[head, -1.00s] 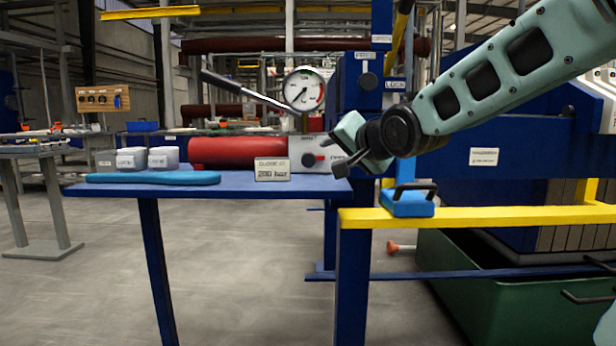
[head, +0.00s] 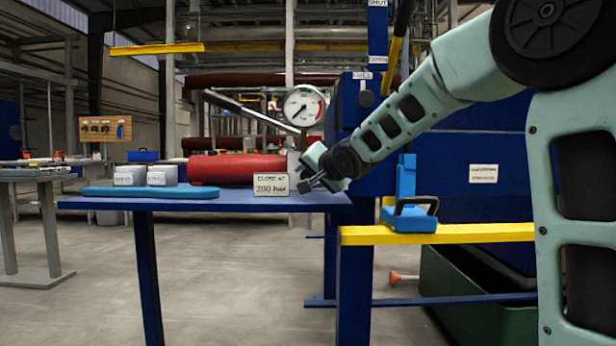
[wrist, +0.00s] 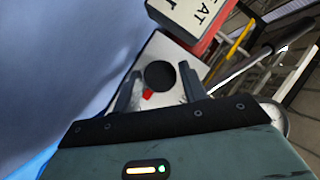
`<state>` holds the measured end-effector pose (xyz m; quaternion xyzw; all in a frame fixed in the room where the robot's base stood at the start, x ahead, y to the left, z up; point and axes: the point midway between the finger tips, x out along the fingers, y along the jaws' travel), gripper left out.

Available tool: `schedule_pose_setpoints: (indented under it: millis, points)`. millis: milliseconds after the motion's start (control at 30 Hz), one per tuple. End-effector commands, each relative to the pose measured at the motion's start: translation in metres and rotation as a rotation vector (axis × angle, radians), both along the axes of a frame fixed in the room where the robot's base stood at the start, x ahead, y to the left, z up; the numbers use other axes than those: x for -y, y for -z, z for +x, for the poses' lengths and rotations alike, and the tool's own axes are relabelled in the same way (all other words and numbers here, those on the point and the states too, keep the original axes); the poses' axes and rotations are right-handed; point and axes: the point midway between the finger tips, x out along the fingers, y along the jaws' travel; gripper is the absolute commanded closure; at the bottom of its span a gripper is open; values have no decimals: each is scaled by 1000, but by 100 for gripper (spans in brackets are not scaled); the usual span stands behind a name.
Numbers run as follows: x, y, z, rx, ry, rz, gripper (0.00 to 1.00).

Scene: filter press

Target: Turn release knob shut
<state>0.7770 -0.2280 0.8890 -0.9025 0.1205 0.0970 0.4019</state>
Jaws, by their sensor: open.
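The release knob is a dark round knob (wrist: 160,75) on the white valve block (wrist: 157,48), with a small red mark beside it. In the wrist view it sits between the two fingers of my open gripper (wrist: 160,88); I cannot tell whether they touch it. In the head view my gripper (head: 308,184) is at the right end of the blue bench, in front of the white block, and hides the knob. The red cylinder (head: 235,168) of the pump lies left of the block. The gauge (head: 304,106) stands above, its needle pointing lower left.
The "CLOSE AT 200 bar" card (head: 271,185) stands just left of my gripper. The pump's lever (head: 250,111) slants above the cylinder. A blue handled block (head: 410,217) sits on the yellow rail (head: 470,233).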

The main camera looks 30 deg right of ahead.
Motion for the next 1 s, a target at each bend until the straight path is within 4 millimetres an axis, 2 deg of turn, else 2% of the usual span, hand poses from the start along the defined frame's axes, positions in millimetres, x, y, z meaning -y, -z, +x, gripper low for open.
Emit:
schedule_pose_setpoints:
  millis: [167,467,500,600,1000]
  points:
    - [2,4,12,-2,1,-1,57]
    - [3,5,14,-1,0,1,57]
    - [2,5,14,-1,0,1,63]
    - [2,5,14,-1,0,1,89]
    - [2,5,14,-18,-1,-27,89]
